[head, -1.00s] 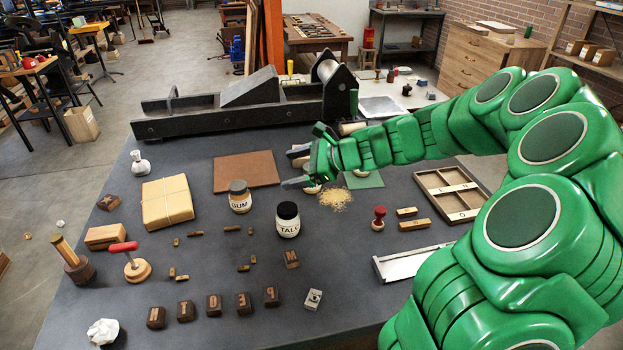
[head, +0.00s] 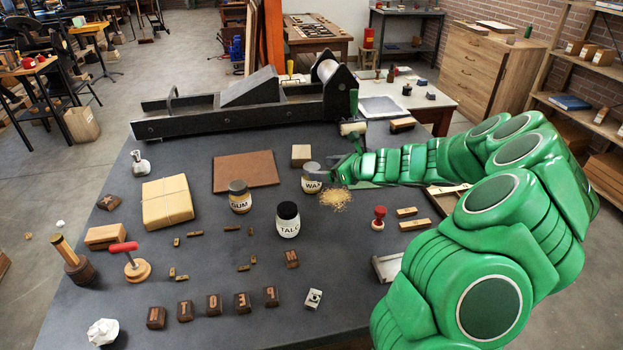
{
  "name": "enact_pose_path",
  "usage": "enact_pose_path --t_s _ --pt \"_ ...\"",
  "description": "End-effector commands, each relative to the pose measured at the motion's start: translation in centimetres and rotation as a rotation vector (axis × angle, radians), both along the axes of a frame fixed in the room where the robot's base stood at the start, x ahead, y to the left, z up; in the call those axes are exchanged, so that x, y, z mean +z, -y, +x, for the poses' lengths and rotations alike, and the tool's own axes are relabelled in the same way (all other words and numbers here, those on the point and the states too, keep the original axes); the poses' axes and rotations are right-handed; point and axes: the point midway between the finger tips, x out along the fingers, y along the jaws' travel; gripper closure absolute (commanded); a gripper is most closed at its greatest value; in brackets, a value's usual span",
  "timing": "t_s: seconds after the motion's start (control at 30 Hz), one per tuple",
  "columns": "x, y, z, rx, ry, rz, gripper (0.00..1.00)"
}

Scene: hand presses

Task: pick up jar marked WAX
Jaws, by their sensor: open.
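The jar marked WAX (head: 312,184) stands upright on the dark table, with a grey lid and a pale label. My gripper (head: 338,173) is open and empty, just to the right of the jar at about lid height in the picture. Its fingers are small here, and I cannot tell whether one touches the jar. The jar marked GUM (head: 240,203) stands to the left, and the black-lidded jar marked TALC (head: 288,228) stands nearer, its last letter hard to read.
A wooden block (head: 301,153) sits just behind the WAX jar. A pile of yellowish grains (head: 335,199) lies in front of my gripper. A red-handled stamp (head: 378,218) stands to the right. A brown board (head: 230,172) lies left. The black press (head: 225,115) spans the back.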

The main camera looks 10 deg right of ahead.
Motion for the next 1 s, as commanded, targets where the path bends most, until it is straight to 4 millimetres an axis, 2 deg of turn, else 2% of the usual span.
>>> enact_pose_path --t_s 0.5,0.9,1.0 --pt "-1.8 -3.1 2.8 0.002 0.002 -0.001 0.16" --pt "-2.1 -3.5 3.3 0.000 0.002 -0.001 0.16" --pt "-2.1 -3.5 3.3 0.000 0.002 -0.002 0.30"
